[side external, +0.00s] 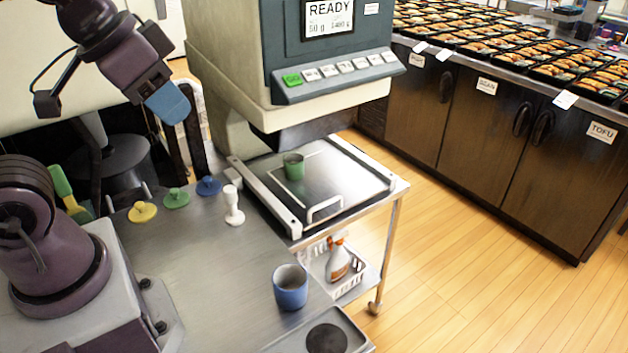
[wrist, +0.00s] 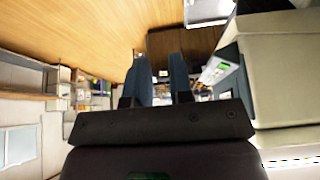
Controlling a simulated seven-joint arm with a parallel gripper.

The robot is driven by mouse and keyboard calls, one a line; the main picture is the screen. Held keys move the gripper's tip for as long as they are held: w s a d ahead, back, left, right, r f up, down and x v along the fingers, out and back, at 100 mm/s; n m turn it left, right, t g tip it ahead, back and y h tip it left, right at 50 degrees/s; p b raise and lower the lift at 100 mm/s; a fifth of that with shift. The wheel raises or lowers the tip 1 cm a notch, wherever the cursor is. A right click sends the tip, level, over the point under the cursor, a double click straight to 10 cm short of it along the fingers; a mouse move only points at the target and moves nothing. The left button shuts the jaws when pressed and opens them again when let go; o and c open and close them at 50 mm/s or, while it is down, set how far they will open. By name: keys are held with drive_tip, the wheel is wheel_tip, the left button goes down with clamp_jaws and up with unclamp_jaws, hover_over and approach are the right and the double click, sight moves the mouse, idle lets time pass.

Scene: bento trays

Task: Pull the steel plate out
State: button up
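The steel plate (side external: 350,172) lies flat under the head of the grey-green machine, between pale side rails. It has a light loop handle (side external: 323,208) at its front edge. A green cup (side external: 294,167) stands upright on the plate, toward its left side. My gripper (side external: 168,103) is raised at the upper left, well away from the plate and touching nothing. In the wrist view its two blue fingers (wrist: 160,75) are apart with nothing between them. The plate does not show in the wrist view. The plate's far part is partly hidden under the machine head.
A blue cup (side external: 290,288) and a white stamp-like piece (side external: 233,205) stand on the steel counter (side external: 200,270). Yellow, green and blue lids (side external: 177,198) lie behind. A basket with a spray bottle (side external: 338,262) sits below the plate. Bento trays (side external: 500,45) fill the right counter.

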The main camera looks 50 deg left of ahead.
drive_tip(key=shift+o, duration=1.3)
drive_tip(key=shift+w+a+f+g, duration=0.1)
drive_tip(key=shift+w+f+g, duration=0.25)
drive_tip(key=shift+f, duration=0.2)
drive_tip(key=shift+w+f+g, duration=0.2)
drive_tip(key=shift+f+g, duration=0.15)
drive_tip(key=shift+f, duration=0.2)
drive_tip(key=g+y, duration=0.2)
drive_tip(key=g, duration=0.2)
hover_over(322, 204)
drive_tip(key=d, duration=0.3)
wheel_tip(322, 204, down, 24)
drive_tip(key=a+f, duration=0.1)
drive_tip(key=f, duration=0.7)
drive_tip(key=a+f, duration=0.1)
drive_tip(key=f, duration=0.3)
drive_tip(key=shift+a+f, duration=0.35)
drive_tip(key=shift+f, duration=0.05)
drive_tip(key=shift+c, duration=0.2)
clamp_jaws()
